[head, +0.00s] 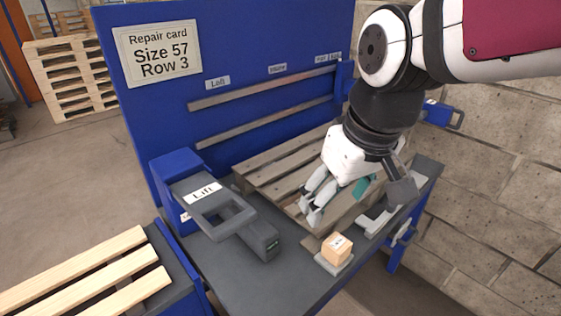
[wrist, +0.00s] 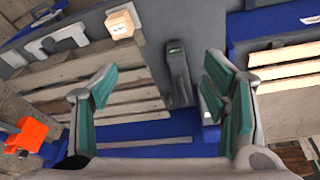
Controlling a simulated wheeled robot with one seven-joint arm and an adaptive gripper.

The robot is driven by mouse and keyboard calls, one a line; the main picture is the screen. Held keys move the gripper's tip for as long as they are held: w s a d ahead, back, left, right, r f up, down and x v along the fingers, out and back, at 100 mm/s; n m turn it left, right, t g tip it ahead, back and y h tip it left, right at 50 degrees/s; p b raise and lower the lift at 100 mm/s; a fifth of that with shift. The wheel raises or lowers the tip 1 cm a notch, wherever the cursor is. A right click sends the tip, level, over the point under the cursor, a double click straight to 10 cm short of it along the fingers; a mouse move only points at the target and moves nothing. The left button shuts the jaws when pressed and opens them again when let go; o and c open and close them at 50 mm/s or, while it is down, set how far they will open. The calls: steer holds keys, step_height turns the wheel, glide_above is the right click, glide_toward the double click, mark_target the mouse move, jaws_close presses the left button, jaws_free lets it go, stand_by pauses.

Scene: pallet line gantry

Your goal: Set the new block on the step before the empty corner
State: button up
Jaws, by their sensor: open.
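In the wrist view the block (wrist: 120,24) is at the top, beside the pallet's edge (wrist: 75,72). My gripper (head: 311,210) is above the pallet, behind and left of the block, apart from it. Its fingers are spread and empty in the wrist view (wrist: 163,92). The pallet's corner under the block is partly hidden.
A grey lever marked Lift (head: 218,208) reaches over the bench left of the block. Grey clamp-like hardware (head: 378,220) lies right of the pallet. A blue back panel (head: 165,110) carries a repair card reading Size 57, Row 3 (head: 160,50). The bench front (head: 262,287) is clear.

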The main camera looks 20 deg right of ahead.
steer(key=s+a+r+m+t, duration=0.1)
steer(key=s, duration=0.4)
steer(key=shift+s+a+r+t, duration=0.25)
steer(key=shift+a+r+t, duration=0.05)
steer(key=shift+a, duration=0.1)
